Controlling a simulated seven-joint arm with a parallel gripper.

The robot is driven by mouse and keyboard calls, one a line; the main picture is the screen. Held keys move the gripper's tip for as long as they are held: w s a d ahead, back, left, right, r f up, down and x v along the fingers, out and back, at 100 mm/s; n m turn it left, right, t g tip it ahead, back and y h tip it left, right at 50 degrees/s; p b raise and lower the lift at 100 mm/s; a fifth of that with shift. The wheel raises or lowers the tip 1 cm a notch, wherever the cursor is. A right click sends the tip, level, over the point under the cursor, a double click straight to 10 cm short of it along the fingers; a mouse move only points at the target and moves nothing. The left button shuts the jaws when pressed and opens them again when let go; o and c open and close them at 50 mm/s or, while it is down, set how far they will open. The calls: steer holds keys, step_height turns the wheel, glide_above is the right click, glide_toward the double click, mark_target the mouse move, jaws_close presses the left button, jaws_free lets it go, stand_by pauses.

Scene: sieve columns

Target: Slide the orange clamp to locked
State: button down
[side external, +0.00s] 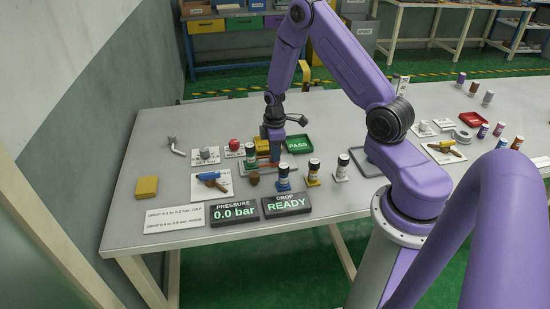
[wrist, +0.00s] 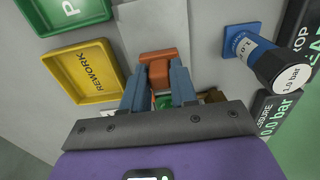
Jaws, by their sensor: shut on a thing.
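The orange clamp (wrist: 157,68) shows in the wrist view between the blue-grey fingertips of my gripper (wrist: 158,82). The fingers are shut on it, and its far end sticks out past them. A grey plate or rail lies beyond the clamp. In the side external view my gripper (side external: 272,150) is down low over the work, and the clamp is mostly hidden there. I cannot tell from these views whether the clamp sits at its locked end. The pressure display (side external: 235,213) reads 0.0 bar and the drop display (side external: 287,204) reads READY.
A yellow REWORK tray (wrist: 77,93) and a green PASS tray (side external: 299,144) lie close by. A column on a blue base (side external: 283,184) and other columns stand in front. A blue tool (side external: 212,178) lies at left.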

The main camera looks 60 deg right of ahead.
steer(key=shift+w+a, duration=1.05)
steer(key=shift+w, duration=0.1)
steer(key=c, duration=1)
jaws_free()
steer(key=shift+c, duration=0.2)
step_height(320, 180, up, 6)
steer(key=shift+s, duration=0.1)
